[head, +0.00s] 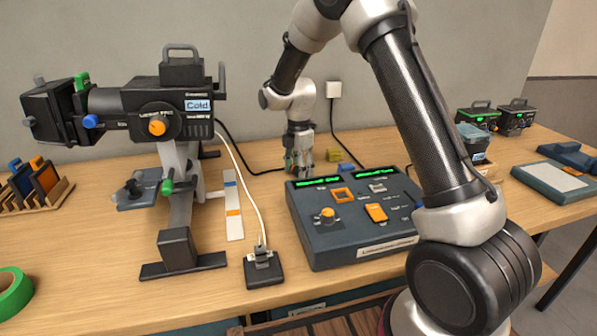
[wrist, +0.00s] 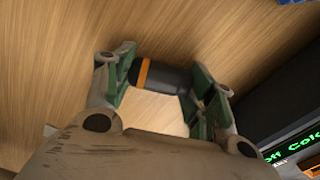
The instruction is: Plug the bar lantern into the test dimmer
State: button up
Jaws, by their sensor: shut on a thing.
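The black lantern (head: 155,112), with a "Cold" label, stands on a grey stand at the left in the head view. A dark console (head: 345,245) with two green displays, possibly the test dimmer, sits right of centre; its edge and a display reading "Off Cold" show in the wrist view (wrist: 285,140). My gripper (head: 299,168) is low at the console's back left corner. In the wrist view my gripper (wrist: 168,85) is shut on a black cylindrical plug (wrist: 172,77) with an orange band. The plug's ends are partly hidden by the fingers. A black cable (head: 240,155) runs from the lantern towards my gripper.
A small black block (head: 265,272) with a white cable stands left of the console. A wall socket (head: 334,89) has a cable down behind the console. Yellow blocks (head: 340,156) lie behind it. Black boxes (head: 478,118) stand at the right.

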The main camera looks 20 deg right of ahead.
notch_tip(320, 180, up, 9)
jog(key=shift+f, duration=0.2)
jog(key=shift+r, duration=0.1)
jog(key=shift+s+f, duration=0.2)
jog(key=shift+f, duration=0.15)
jog(key=m, duration=0.2)
jog(key=f+m, duration=0.1)
jog(key=m, duration=0.2)
jog(key=shift+d+f, duration=0.1)
jog(key=shift+f, duration=0.05)
jog(key=m, duration=0.4)
jog(key=shift+f, duration=0.35)
jog(key=m, duration=0.4)
jog(key=shift+f, duration=0.3)
jog(key=m, duration=0.3)
jog(key=shift+f+m, duration=0.2)
jog(key=shift+m, duration=0.1)
jog(key=m, duration=0.3)
jog(key=shift+f+m, duration=0.1)
jog(key=shift+m, duration=0.3)
jog(key=m, duration=0.6)
jog(key=shift+w+m, duration=0.2)
jog(key=shift+m, duration=0.2)
jog(key=shift+f, duration=2.35)
jog(key=o, duration=1.1)
